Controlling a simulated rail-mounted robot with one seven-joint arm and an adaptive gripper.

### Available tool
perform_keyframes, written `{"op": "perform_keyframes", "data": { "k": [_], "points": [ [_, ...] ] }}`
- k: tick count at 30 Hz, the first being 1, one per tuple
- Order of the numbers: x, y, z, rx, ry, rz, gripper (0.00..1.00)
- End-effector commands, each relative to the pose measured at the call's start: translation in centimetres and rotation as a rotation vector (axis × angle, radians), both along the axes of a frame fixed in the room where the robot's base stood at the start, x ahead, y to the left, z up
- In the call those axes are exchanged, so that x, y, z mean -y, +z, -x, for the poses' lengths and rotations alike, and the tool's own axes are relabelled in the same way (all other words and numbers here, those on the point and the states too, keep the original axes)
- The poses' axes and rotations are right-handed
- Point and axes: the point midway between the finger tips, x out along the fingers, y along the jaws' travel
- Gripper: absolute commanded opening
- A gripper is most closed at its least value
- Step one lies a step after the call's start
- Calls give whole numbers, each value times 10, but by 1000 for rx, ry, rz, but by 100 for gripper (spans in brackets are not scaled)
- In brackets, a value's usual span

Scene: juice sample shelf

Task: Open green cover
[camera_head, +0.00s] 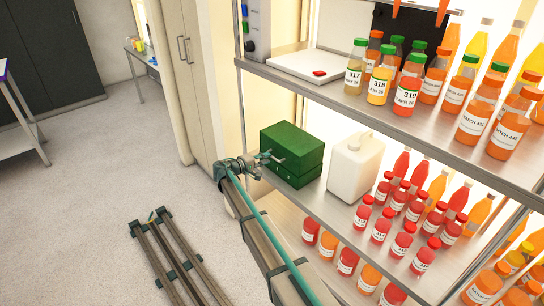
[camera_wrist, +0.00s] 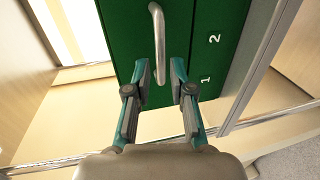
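A dark green box (camera_head: 296,150) stands on the middle shelf at its left end, with a lighter metal handle (camera_head: 279,158) on its front. In the wrist view the green front (camera_wrist: 205,30) fills the top middle, marked 1 and 2, and the curved silver handle (camera_wrist: 158,40) stands out from it. The box looks closed. My gripper (camera_wrist: 160,74) is open, its two teal and grey fingers apart. The handle's lower end appears between or just beyond the fingertips; I cannot tell whether they touch it. In the head view my gripper (camera_head: 264,160) is at the box's front.
A white jug (camera_head: 354,168) stands close to the right of the box. Several red-capped bottles (camera_head: 403,240) fill the shelf further right. Labelled juice bottles (camera_head: 380,78) and a white scale (camera_head: 312,66) are on the shelf above. Floor on the left is mostly open.

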Motion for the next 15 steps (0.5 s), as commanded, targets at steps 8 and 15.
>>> {"op": "perform_keyframes", "data": {
  "k": [8,15],
  "points": [
    [29,-7,-23,-1,-2,-1,23],
    [33,-10,-27,-1,0,-1,23]
  ]
}}
